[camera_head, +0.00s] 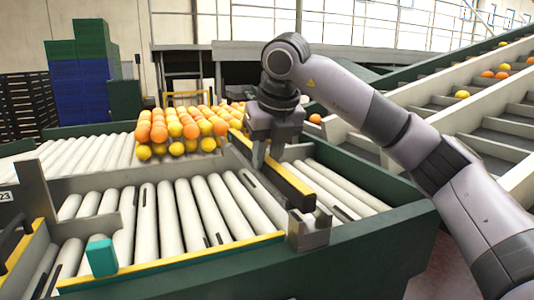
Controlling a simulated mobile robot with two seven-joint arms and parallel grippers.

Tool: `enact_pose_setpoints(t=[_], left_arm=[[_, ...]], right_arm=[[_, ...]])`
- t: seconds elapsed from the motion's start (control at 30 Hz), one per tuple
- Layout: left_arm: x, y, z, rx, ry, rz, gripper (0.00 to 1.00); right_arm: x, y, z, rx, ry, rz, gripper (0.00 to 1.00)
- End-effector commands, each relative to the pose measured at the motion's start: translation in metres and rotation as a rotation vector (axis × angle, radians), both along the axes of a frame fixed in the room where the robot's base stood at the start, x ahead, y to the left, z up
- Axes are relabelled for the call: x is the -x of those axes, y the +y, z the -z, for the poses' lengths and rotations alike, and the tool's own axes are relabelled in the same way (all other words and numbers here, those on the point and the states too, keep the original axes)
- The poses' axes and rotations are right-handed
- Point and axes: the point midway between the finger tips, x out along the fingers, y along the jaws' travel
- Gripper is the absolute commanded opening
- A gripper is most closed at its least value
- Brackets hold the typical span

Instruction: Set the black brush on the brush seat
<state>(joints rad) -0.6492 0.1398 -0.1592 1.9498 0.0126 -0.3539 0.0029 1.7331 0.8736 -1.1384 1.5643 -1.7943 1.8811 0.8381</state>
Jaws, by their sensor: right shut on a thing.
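The black brush (290,186) is a long dark bar with a yellow strip along it, lying diagonally over the white rollers at centre right. My right gripper (262,160) comes down from above and is shut on the bar near its middle. The near end of the bar is just above and behind a grey bracket (309,230) on the front green rail, which looks like the brush seat. I cannot tell whether the bar touches the bracket or the rollers. My left gripper is not in view.
Many oranges and yellow fruits (185,128) are piled on the rollers behind the bar. White rollers (165,215) lie bare in front. A teal block (101,257) sits on the front yellow-edged rail. A grey upright plate (37,195) stands at left. A stepped conveyor (485,147) rises at right.

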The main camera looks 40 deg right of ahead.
Motion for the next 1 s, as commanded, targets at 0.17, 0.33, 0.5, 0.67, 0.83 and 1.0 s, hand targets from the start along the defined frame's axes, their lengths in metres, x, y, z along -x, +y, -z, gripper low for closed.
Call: enact_pose_setpoints(t=[0.17,0.33,0.5,0.67,0.83,1.0], left_arm=[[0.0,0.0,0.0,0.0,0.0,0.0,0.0],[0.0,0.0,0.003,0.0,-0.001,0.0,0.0],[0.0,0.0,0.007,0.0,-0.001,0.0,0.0],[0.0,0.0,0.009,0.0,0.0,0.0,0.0],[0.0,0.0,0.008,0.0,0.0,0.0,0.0],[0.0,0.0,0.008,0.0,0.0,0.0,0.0]], right_arm=[[0.0,0.0,0.0,0.0,-0.001,0.0,0.0],[0.0,0.0,0.004,0.0,0.0,0.0,0.0],[0.0,0.0,0.01,0.0,0.0,0.0,0.0],[0.0,0.0,0.013,0.0,0.0,0.0,0.0],[0.0,0.0,0.012,0.0,-0.001,0.0,0.0],[0.0,0.0,0.012,0.0,-0.001,0.0,0.55]])
